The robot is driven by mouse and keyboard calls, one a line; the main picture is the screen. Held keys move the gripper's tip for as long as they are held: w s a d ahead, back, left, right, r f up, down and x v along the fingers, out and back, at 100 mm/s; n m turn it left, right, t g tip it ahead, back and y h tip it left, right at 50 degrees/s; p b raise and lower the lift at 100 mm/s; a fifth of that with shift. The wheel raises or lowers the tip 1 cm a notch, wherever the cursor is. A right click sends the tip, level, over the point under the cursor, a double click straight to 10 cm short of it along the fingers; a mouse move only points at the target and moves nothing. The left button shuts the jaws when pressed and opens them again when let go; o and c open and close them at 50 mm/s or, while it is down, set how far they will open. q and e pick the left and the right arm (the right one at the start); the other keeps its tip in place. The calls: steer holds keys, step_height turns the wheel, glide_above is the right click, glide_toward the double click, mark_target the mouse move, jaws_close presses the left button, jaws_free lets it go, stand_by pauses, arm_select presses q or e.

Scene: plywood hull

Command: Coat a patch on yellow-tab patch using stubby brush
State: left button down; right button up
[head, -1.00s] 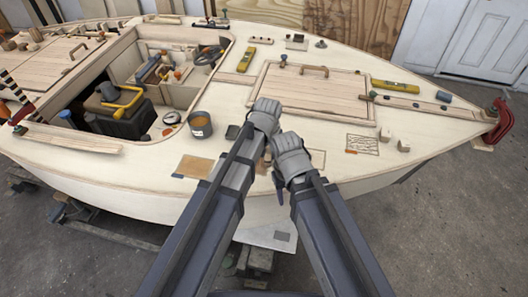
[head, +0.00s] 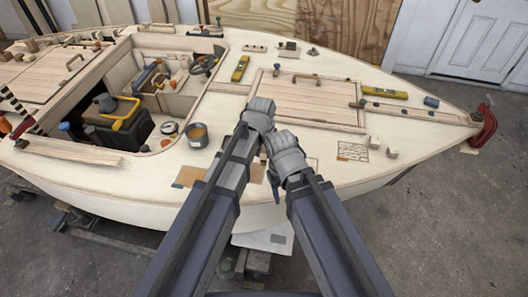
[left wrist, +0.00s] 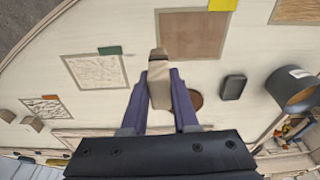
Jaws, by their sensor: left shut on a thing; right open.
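My left gripper (head: 258,116) is over the deck; in the left wrist view (left wrist: 160,88) its fingers are shut on the stubby brush (left wrist: 158,72), a short pale wooden piece with a darker tip. The yellow-tab patch (left wrist: 195,35) is a plain brown rectangle with a yellow tab (left wrist: 222,4) at its far edge. The brush tip overlaps the patch's near edge in that view; I cannot tell whether it touches. In the head view the patch (head: 257,174) is partly hidden by my arms. My right gripper (head: 286,158) is open and beside the left; its fingertips are mostly hidden.
A grey pot (left wrist: 295,90) with amber contents (head: 197,132) stands near a dark block (left wrist: 233,87). A green-tab patch (left wrist: 97,70), an orange-tab patch (left wrist: 47,108) and a blue-tab patch (head: 189,176) lie nearby. An open cockpit (head: 125,110) is at left; a hatch (head: 312,98) lies beyond.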

mark_target(264, 148)
arm_select(q)
steer(key=shift+r, duration=0.1)
step_height(264, 148, up, 3)
steer(key=p, duration=0.3)
stand_by(0.3)
stand_by(0.6)
